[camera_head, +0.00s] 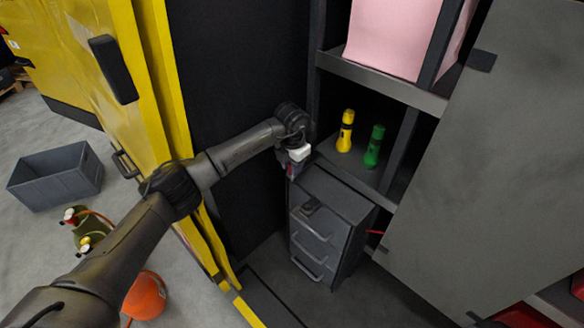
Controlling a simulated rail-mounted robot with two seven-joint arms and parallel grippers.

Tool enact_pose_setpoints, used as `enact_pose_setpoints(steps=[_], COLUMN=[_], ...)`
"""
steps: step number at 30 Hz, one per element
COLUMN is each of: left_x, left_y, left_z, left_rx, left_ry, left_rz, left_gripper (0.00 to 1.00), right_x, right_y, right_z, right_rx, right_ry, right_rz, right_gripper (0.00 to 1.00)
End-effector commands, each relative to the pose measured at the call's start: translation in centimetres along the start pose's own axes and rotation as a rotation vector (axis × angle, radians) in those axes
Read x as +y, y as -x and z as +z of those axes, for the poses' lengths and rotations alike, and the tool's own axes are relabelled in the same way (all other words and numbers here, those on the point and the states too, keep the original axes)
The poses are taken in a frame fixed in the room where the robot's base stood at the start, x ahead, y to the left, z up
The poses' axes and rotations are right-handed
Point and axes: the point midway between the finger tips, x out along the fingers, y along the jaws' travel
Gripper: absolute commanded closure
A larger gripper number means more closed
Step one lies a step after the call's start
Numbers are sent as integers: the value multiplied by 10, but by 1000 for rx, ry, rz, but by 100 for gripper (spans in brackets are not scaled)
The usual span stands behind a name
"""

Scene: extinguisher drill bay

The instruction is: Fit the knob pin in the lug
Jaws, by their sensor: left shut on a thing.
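My left gripper (294,164) is at the end of the dark arm reaching in from the left, inside the cabinet bay. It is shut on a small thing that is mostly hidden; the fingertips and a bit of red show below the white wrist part. It is above the upper left edge of a grey drawer unit (350,205). A small dark fitting (311,207) sits at the drawer unit's front upper edge, lower than the gripper and apart from it. I cannot make out the knob pin or the lug for certain. My right gripper is not in view.
A yellow torch (345,131) and a green torch (374,147) stand on the shelf right of the gripper. A pink box (392,35) sits above. A grey door panel (490,150) is at right, a yellow door (100,60) at left. A grey crate (56,176) is on the floor.

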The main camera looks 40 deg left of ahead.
Motion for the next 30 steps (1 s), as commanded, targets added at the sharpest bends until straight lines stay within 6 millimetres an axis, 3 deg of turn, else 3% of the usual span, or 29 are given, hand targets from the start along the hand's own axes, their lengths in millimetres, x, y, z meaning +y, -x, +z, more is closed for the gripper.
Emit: enact_pose_setpoints(steps=[30], left_x=[0], left_y=[33], left_z=[0], left_rx=[0], left_ry=[0], left_rz=[1], left_gripper=[100], right_x=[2], right_y=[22], right_z=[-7], right_rx=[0], right_ry=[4], right_rz=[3], right_gripper=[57])
